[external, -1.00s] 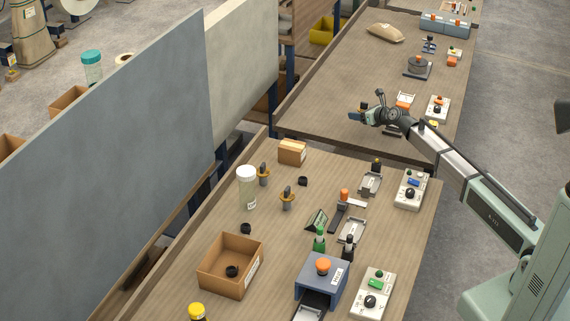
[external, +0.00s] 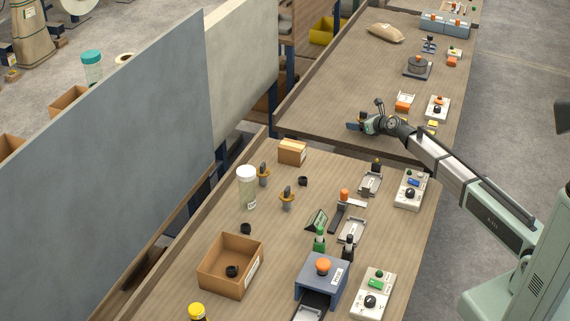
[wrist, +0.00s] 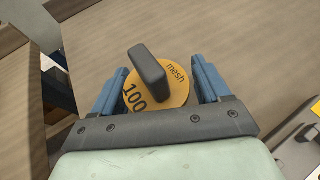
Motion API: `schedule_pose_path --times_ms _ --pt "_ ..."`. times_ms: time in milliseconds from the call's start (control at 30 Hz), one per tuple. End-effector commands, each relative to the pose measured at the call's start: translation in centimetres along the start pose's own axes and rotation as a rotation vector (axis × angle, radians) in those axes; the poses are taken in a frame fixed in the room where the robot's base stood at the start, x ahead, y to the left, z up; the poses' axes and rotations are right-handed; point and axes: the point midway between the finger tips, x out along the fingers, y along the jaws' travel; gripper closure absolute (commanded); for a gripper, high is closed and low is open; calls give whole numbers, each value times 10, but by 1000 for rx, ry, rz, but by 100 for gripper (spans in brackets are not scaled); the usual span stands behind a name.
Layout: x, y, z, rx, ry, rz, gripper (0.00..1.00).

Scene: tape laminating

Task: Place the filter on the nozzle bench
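A filter (wrist: 178,82), a round orange-yellow disc marked "100 mesh" with a dark grey upright handle, sits between the blue fingers of my gripper (wrist: 160,85). The fingers lie against opposite sides of its rim. In the external view my gripper (external: 355,125) is above the near end of the far wooden bench (external: 330,90), with the filter small and partly hidden. Two similar filters with orange discs and grey handles, one (external: 263,176) and another (external: 287,199), stand on the near wooden bench (external: 270,220). No label shows which is the nozzle bench.
The near bench holds an open cardboard box (external: 222,278), a clear jar (external: 247,190), a blue box with an orange knob (external: 321,281) and control boxes along the right edge. A gap separates the benches.

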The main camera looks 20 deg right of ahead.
Motion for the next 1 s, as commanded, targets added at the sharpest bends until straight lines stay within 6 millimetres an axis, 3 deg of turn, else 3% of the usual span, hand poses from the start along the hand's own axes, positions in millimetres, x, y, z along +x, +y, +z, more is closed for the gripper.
schedule_pose_path --times_ms 400,533,767,1000 --pt "-1 0 3 0 0 0 18" --pt "-11 0 2 0 0 0 18" --pt "-45 1 2 0 -1 0 18" --pt "-91 1 1 0 0 -1 18"
